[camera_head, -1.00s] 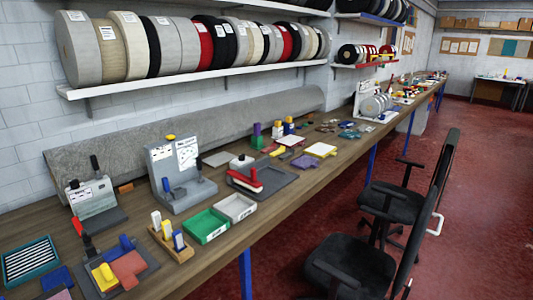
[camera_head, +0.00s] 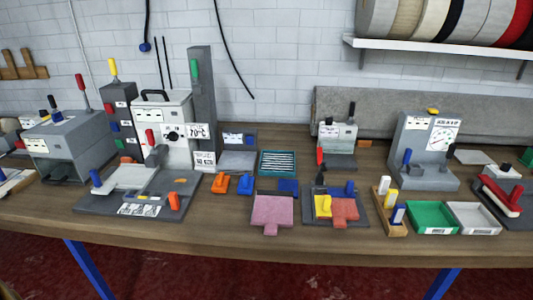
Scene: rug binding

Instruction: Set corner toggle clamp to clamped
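A dark fixture plate (camera_head: 313,219) lies on the bench right of centre. It carries a yellow block (camera_head: 322,204), an orange-red flat piece (camera_head: 345,209) and a small blue block. Neither of my grippers is in view.
A pink flat piece (camera_head: 272,211) lies left of the fixture. A wooden holder (camera_head: 390,221) and green tray (camera_head: 432,216) stand to its right. A grey gauge stand (camera_head: 425,160) and a small grey machine (camera_head: 337,138) stand behind. The bench's front strip is clear.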

